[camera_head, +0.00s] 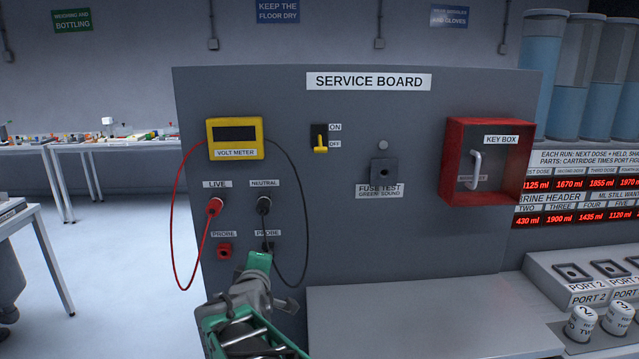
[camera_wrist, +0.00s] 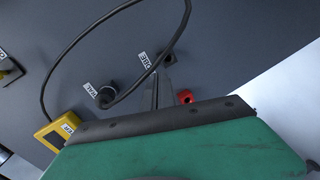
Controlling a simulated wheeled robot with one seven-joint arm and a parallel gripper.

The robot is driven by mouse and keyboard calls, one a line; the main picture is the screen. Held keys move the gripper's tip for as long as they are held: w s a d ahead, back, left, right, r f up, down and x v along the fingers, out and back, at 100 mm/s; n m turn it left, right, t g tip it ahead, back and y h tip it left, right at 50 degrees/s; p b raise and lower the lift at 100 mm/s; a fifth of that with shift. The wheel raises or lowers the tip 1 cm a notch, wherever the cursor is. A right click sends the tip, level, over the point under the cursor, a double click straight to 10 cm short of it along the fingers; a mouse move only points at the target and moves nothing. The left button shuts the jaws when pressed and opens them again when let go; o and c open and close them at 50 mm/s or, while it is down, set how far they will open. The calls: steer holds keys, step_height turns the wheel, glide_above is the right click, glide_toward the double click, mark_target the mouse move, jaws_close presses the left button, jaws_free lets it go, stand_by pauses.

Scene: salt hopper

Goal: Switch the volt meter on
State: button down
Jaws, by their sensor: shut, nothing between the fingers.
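The yellow volt meter (camera_head: 256,150) is at the upper left of the service board (camera_head: 410,240); its display (camera_head: 234,133) is dark. To its right is a switch with a yellow lever (camera_head: 320,144), which points down by the OFF label. Part of the meter (camera_wrist: 42,134) and, at the left edge, the switch (camera_wrist: 6,74) also show in the wrist view. My gripper (camera_wrist: 162,92) is shut and empty in front of the lower left of the board, by the probe sockets, below the meter and switch. Whether its tips touch the board cannot be told.
A red plug (camera_head: 214,206) sits at LIVE and a black plug (camera_head: 264,205) at NEUTRAL, with looping leads beside my gripper. A red probe socket (camera_head: 224,251) is near. The red key box (camera_head: 456,160) projects at right. A grey ledge (camera_head: 410,310) lies below.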

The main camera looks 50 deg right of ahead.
mark_target(320, 143)
steer(key=s+d+r+n+t+h+b, duration=0.4)
steer(key=s+d+r+n+t+h, duration=0.3)
steer(key=n, duration=1.4)
steer(key=s+d+r+h, duration=0.1)
steer(key=s+d+r, duration=0.1)
steer(key=d+r, duration=0.1)
steer(key=shift+s+d+t, duration=0.2)
steer(key=shift+d+t, duration=0.1)
steer(key=shift+d, duration=0.2)
steer(key=w+d+r+p, duration=0.2)
steer(key=r+p, duration=0.3)
steer(key=p, duration=0.1)
steer(key=w+d+r+p, duration=0.1)
steer(key=d+r+p, duration=0.1)
steer(key=r+p, duration=0.3)
steer(key=shift+w+p, duration=0.35)
steer(key=shift+p, duration=0.15)
